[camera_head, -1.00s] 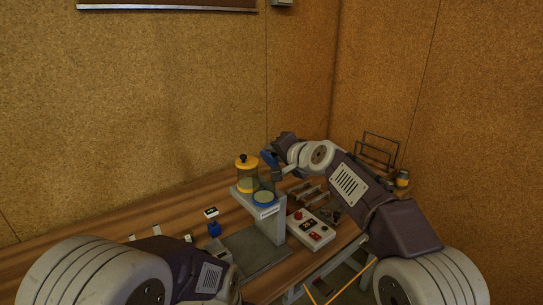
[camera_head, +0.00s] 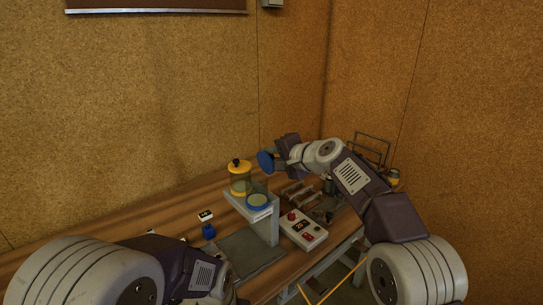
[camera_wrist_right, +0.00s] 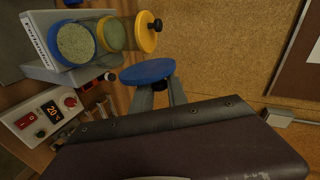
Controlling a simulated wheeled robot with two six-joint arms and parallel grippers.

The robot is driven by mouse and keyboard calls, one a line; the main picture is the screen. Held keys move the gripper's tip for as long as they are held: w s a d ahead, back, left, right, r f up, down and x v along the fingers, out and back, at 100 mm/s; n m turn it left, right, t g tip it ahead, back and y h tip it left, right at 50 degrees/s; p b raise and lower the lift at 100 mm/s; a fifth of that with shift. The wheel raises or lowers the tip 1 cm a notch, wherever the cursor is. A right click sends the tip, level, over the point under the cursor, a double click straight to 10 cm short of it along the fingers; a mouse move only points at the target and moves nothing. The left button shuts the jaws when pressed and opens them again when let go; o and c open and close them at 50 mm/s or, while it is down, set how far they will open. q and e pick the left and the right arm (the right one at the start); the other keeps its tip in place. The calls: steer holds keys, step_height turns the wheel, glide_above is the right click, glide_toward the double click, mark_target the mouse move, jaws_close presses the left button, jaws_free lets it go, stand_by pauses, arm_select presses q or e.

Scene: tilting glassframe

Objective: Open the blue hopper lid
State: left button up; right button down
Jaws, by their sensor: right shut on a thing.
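The blue lid (camera_head: 265,161) is off its hopper, in the air behind and above it, turned steeply on edge in the head view. My right gripper (camera_head: 279,159) is shut on it. In the right wrist view the blue lid (camera_wrist_right: 147,72) sits at the tips of my right gripper's fingers (camera_wrist_right: 160,96); the grip point is partly hidden. The blue-rimmed clear hopper (camera_head: 257,200) stands open on the grey dispenser stand, with pale contents inside; it also shows in the right wrist view (camera_wrist_right: 76,42). My left gripper is out of view; only the left arm shows.
A yellow-lidded hopper (camera_head: 239,178) stands beside the blue one. A control box (camera_head: 303,229) with a red button and a small rack (camera_head: 299,193) are to the right. A small blue object (camera_head: 208,231) lies left of the stand. The wooden table (camera_head: 160,220) is clear at the back left.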

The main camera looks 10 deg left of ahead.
steer(key=c, duration=1.3)
jaws_free()
steer(key=shift+s+d+r+b, duration=0.1)
steer(key=shift+s+d+b, duration=0.15)
steer(key=shift+d+b, duration=0.1)
steer(key=b+v, duration=0.2)
steer(key=v, duration=0.6)
steer(key=shift+r, duration=0.15)
